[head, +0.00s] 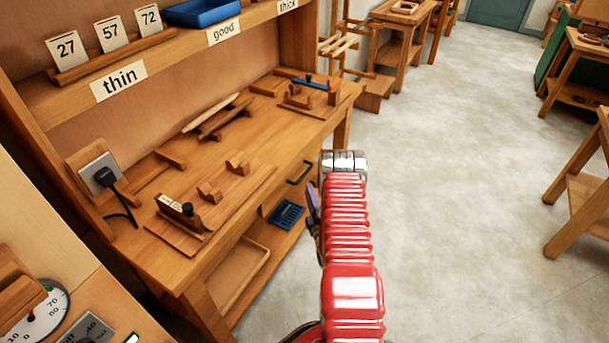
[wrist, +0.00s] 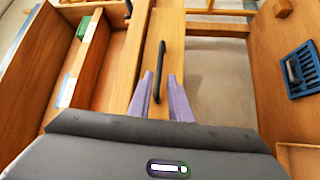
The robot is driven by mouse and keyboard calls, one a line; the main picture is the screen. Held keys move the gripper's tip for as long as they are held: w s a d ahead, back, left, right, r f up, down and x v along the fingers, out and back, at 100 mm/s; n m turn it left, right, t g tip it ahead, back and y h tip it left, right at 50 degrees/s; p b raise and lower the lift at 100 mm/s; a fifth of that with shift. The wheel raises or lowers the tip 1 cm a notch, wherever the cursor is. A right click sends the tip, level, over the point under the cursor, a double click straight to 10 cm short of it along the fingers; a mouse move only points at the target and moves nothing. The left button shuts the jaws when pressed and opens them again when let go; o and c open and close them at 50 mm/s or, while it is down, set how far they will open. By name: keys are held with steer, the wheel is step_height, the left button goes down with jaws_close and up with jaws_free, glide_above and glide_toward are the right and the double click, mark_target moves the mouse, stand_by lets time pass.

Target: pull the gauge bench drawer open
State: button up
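The gauge bench (head: 150,240) is wooden. Its drawer front (wrist: 172,25) shows as an upright wooden strip in the wrist view, and the drawer looks closed. The handle also shows in the wrist view (wrist: 159,70). My gripper (wrist: 160,76) is open, with one purple finger on each side of the handle's near end in the picture. I cannot tell whether they reach its depth. In the head view my gripper (head: 313,198) is mostly hidden behind my red arm.
A blue slotted tray (head: 286,214) lies on the shelf below. Wooden gauge blocks (head: 236,163) stand on the bench top. A wooden stool (head: 585,190) is at the right. The grey floor (head: 450,150) between is clear.

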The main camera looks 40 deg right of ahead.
mark_target(304, 174)
steer(key=x, duration=0.9)
steer(key=shift+w+d, duration=0.1)
steer(key=shift+w, duration=0.1)
jaws_close()
